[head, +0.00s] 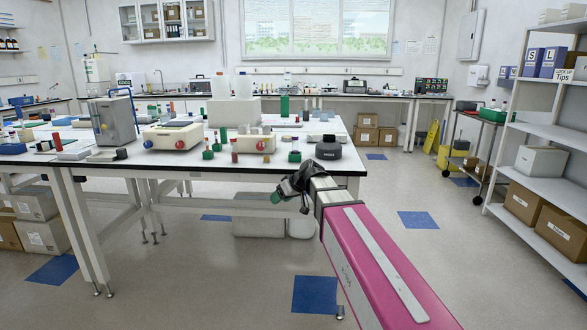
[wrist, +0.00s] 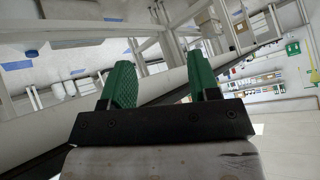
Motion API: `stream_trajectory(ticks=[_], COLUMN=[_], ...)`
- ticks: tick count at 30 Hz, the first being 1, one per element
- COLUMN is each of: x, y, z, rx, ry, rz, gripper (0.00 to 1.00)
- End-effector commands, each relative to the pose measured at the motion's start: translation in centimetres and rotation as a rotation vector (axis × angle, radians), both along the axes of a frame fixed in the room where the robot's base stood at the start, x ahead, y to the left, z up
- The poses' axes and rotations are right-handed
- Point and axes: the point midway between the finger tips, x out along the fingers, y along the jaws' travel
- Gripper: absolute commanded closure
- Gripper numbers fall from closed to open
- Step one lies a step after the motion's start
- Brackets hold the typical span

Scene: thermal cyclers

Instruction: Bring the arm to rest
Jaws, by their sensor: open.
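My arm, with a pink-sided link, reaches forward from the lower right of the head view. My gripper (head: 292,190) is at its end, in front of the near edge of the lab bench (head: 240,171) and beside its right end. In the wrist view, the two green fingers of my gripper (wrist: 165,86) stand apart with nothing between them. The wrist view is tilted and shows the bench's underside and legs, the floor and part of the room beyond the fingers.
The bench carries thermal cyclers (head: 173,135), a grey instrument (head: 112,121), several small tubes and racks, and a dark round device (head: 328,149) near its right corner. White shelves with boxes (head: 542,160) stand at the right. The floor (head: 385,185) between them is clear.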

Motion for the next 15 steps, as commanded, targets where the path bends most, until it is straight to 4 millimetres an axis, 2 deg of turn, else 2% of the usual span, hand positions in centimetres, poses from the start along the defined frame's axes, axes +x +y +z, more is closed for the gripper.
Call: stream_trajectory(ticks=[1,6,11,15], x=[-1.2,-4.3,-8.0,-11.9], y=[-1.9,-7.3,-12.5,-16.8], z=[-2.6,-9.8,-15.7,-20.2], rx=[-0.032,-0.144,-0.250,-0.347], ry=[0.049,0.206,0.340,0.444], rz=[-0.044,-0.200,-0.352,-0.487], gripper=[0.44,0.44,0.44,0.44])
